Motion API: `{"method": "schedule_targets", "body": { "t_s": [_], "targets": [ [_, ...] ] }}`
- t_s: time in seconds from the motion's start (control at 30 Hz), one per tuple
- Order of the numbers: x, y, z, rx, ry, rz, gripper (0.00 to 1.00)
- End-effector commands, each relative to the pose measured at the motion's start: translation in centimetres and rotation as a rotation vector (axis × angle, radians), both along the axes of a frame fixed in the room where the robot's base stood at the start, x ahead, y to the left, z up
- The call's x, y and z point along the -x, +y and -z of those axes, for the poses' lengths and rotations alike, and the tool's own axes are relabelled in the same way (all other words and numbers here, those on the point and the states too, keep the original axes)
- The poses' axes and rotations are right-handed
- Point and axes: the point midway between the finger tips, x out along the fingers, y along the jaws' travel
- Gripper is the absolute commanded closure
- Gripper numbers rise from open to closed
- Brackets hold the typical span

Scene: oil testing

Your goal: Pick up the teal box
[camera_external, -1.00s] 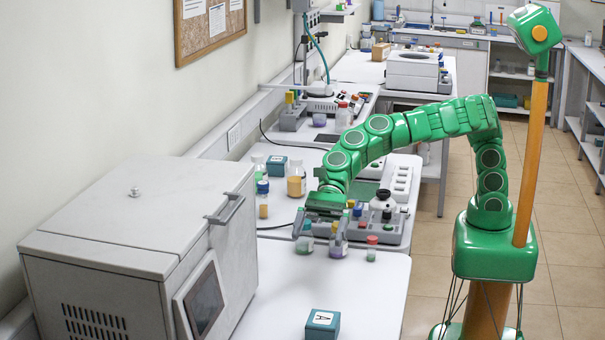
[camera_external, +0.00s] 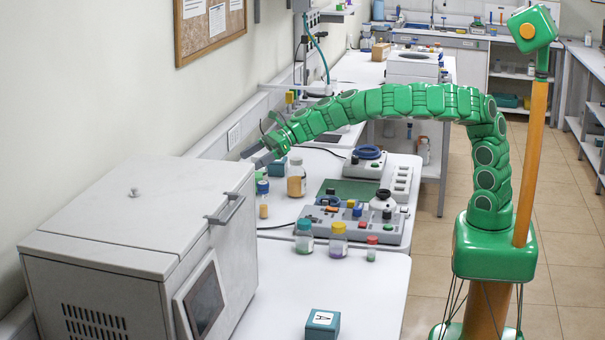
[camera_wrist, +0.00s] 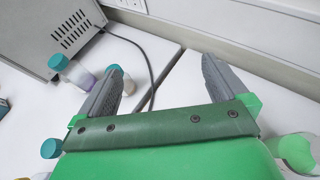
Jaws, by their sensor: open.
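One teal box (camera_external: 322,324) with a white label marked A sits near the front edge of the white bench.
A large grey oven (camera_external: 130,240) fills the left. A grey device (camera_external: 355,222) and small capped jars (camera_external: 304,238) are to the right. The front bench is mostly clear.

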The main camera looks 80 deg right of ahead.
Motion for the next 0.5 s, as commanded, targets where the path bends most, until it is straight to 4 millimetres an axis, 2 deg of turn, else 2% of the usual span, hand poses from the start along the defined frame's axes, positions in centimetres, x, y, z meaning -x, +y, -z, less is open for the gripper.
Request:
{"method": "schedule_targets", "body": {
  "t_s": [0.03,0.2,0.3,0.4,0.5],
  "targets": [
    [-0.8,-3.8,0.0,-0.002,-0.002,0.059,0.00],
    [-2.0,-15.5,0.2,-0.007,-0.010,0.236,0.00],
    [-2.0,-21.5,0.1,-0.010,-0.016,0.327,0.00],
    [-1.6,-25.8,0.1,-0.010,-0.021,0.393,0.00],
    [-1.2,-29.2,0.2,-0.011,-0.024,0.446,0.00]
  ]
}}
